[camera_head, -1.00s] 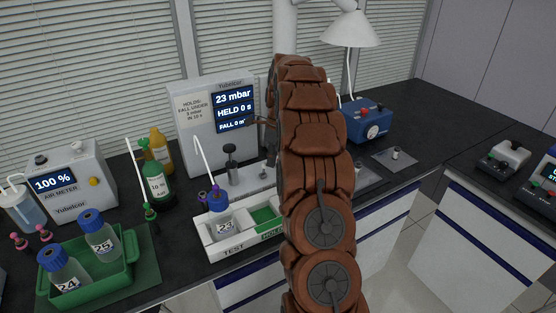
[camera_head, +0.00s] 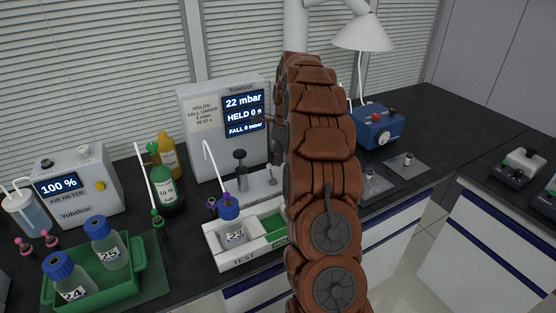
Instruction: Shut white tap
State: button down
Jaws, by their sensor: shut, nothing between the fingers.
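I cannot make out a white tap for certain. A small pale fitting (camera_head: 271,178) stands on the base ledge of the grey pressure tester (camera_head: 205,150), close to the left side of my arm. A dark plunger-like post (camera_head: 240,170) stands beside it. The tester's screen (camera_head: 244,114) reads 22 mbar and HELD 0 s. Bottle 23 (camera_head: 234,234), with a blue cap and purple fittings, stands in the TEST side of the white holder (camera_head: 240,257).
On the left are the air meter (camera_head: 82,196) reading 100 %, a green tray (camera_head: 105,288) with bottles 24 and 25, and green and orange bottles. A blue device (camera_head: 372,128) and a lamp (camera_head: 363,34) stand behind my arm.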

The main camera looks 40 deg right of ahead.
jog(key=shift+r, duration=0.4)
jog(key=shift+s+r, duration=0.1)
jog(key=w+d+r+p, duration=0.4)
jog(key=d+r+p, duration=0.1)
jog(key=r+p, duration=0.3)
jog(key=shift+w+r, duration=0.2)
jog(key=shift+r, duration=0.45)
dwell(0.7)
jog(key=shift+d, duration=0.1)
dwell(0.4)
